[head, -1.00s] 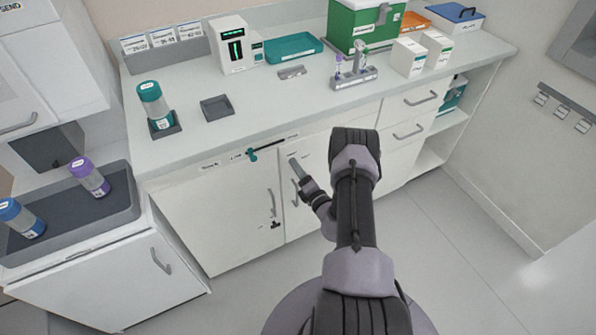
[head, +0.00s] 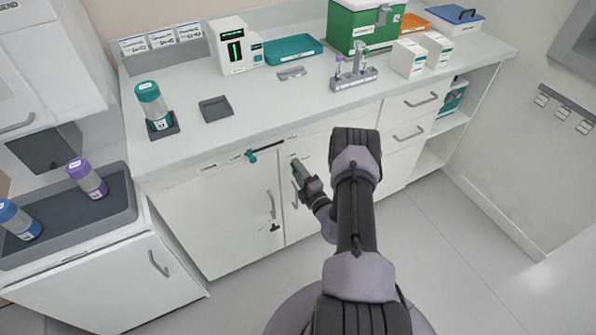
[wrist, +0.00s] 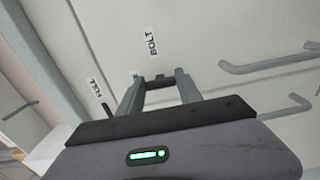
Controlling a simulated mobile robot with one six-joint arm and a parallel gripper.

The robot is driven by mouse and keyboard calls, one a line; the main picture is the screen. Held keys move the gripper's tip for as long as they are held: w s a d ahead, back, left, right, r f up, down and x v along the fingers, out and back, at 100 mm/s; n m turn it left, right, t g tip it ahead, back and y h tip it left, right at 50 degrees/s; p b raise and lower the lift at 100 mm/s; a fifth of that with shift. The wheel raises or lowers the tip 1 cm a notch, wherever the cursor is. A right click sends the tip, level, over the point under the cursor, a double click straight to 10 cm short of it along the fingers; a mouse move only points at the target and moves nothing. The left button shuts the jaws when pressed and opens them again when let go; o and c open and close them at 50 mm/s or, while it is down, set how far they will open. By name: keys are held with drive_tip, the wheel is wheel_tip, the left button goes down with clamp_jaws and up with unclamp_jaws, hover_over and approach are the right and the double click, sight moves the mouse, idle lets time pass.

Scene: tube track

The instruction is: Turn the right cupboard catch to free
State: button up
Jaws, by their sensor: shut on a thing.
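The right cupboard catch (wrist: 159,79) shows in the wrist view as a small dark bar between my fingertips, mostly hidden by them. My gripper (wrist: 158,88) is shut on it, with a finger at each side. In the head view my gripper (head: 297,166) is at the top of the right cupboard door (head: 312,208), just under the worktop, and covers the catch there. A label reading BOLT (wrist: 152,42) is on the white front beyond the fingertips, and another label (wrist: 95,87) is to the left.
The worktop (head: 250,125) above holds a teal-capped bottle (head: 150,104) and boxes. The floor at right is clear.

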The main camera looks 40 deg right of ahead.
drive_tip(key=o, duration=1.4)
drive_tip(key=p+v, duration=0.5)
drive_tip(key=v, duration=1.2)
drive_tip(key=shift+s, duration=0.2)
